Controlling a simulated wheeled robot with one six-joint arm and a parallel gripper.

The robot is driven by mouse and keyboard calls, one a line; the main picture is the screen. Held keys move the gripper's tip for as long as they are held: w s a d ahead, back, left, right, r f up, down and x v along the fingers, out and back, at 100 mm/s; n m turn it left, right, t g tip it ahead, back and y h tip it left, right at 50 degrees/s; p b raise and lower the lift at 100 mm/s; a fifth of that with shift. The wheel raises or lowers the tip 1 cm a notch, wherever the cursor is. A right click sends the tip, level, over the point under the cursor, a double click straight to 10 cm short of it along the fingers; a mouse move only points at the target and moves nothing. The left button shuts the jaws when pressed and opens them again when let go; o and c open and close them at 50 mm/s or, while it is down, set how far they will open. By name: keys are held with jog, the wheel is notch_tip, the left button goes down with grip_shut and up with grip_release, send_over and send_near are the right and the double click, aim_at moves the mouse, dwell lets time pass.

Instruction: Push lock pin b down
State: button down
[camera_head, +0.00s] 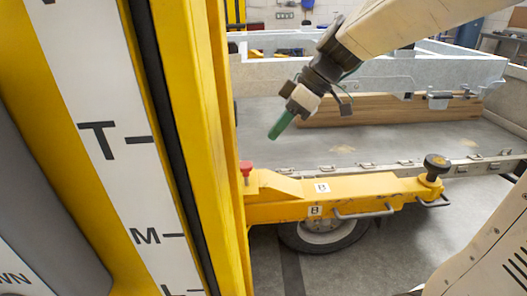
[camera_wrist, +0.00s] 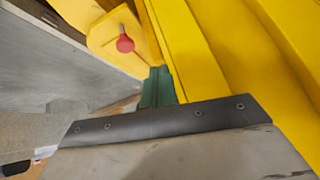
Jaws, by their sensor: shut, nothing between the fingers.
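A red-topped pin (camera_head: 246,169) stands at the left end of the yellow beam (camera_head: 370,193), close to the yellow column. Its round red knob also shows in the wrist view (camera_wrist: 125,44), on a yellow plate. A black-knobbed pin (camera_head: 437,163) stands upright at the beam's right end. My gripper (camera_head: 278,127) has green fingers, shut and empty. It hangs tilted above and right of the red knob in the head view, apart from it. The green fingers (camera_wrist: 158,88) lie below and right of the knob in the wrist view.
A tall yellow column (camera_head: 213,150) with a lettered white scale fills the left. A grey trailer bed (camera_head: 375,140) with a wooden board (camera_head: 390,107) and low walls lies behind the beam. A wheel (camera_head: 320,232) sits below. The space above the beam's middle is clear.

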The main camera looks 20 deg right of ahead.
jog(key=w+d+n+t+y, duration=0.1)
jog(key=w+d+n, duration=0.1)
jog(key=w, duration=0.3)
jog(key=shift+w+d+n, duration=0.25)
jog(key=shift+d+n, duration=0.05)
jog(key=shift+d, duration=0.1)
jog(key=shift+a, duration=0.1)
send_over(241, 166)
jog(key=s+d, duration=0.1)
jog(key=d, duration=0.1)
jog(key=f, duration=0.7)
jog(key=shift+s+d+f, duration=0.1)
jog(key=shift+d, duration=0.1)
jog(key=shift+d+f, duration=0.2)
jog(key=shift+f, duration=1.65)
jog(key=shift+f, duration=0.15)
